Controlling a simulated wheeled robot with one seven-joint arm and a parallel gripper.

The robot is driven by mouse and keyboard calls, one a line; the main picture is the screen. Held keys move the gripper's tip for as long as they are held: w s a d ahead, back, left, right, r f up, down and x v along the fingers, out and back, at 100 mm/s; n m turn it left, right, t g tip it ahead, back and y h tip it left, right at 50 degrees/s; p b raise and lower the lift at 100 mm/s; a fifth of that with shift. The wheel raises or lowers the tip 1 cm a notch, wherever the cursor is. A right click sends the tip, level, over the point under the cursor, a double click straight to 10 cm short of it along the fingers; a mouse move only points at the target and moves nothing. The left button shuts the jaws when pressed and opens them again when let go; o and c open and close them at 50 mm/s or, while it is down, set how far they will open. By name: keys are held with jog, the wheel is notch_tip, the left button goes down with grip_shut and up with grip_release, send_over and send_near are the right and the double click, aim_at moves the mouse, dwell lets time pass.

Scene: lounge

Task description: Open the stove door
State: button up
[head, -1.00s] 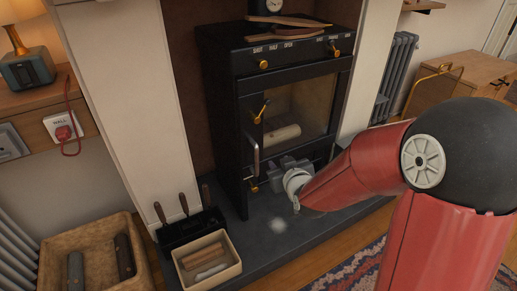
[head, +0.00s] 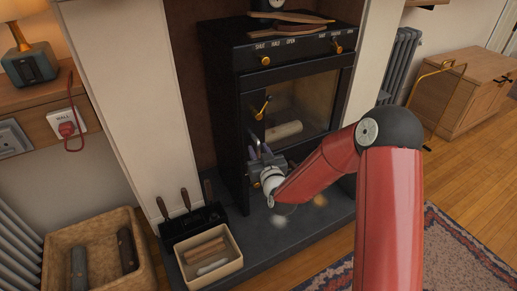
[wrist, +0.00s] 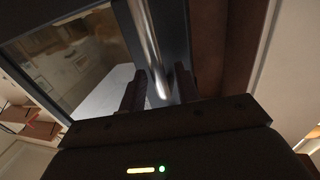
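The black stove (head: 225,95) stands in the fireplace recess. Its door has a glass window (head: 318,97) with a pale log behind it, and the door looks shut. The door's silver upright bar handle (wrist: 147,40) shows in the wrist view. My gripper (head: 262,154) is at the lower left of the door, by the handle, and hides much of it in the head view. In the wrist view my gripper (wrist: 159,88) is open, with one dark finger on each side of the bar's near end. Gaps show between bar and fingers.
Black tool holder (head: 194,225) and cream box (head: 209,258) stand on the hearth, left of my arm. A log basket (head: 60,250) is at lower left. Wooden floor at right is open, partly covered by a rug (head: 450,250).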

jog(key=shift+w+a, duration=0.15)
jog(key=shift+w, duration=0.25)
grip_shut()
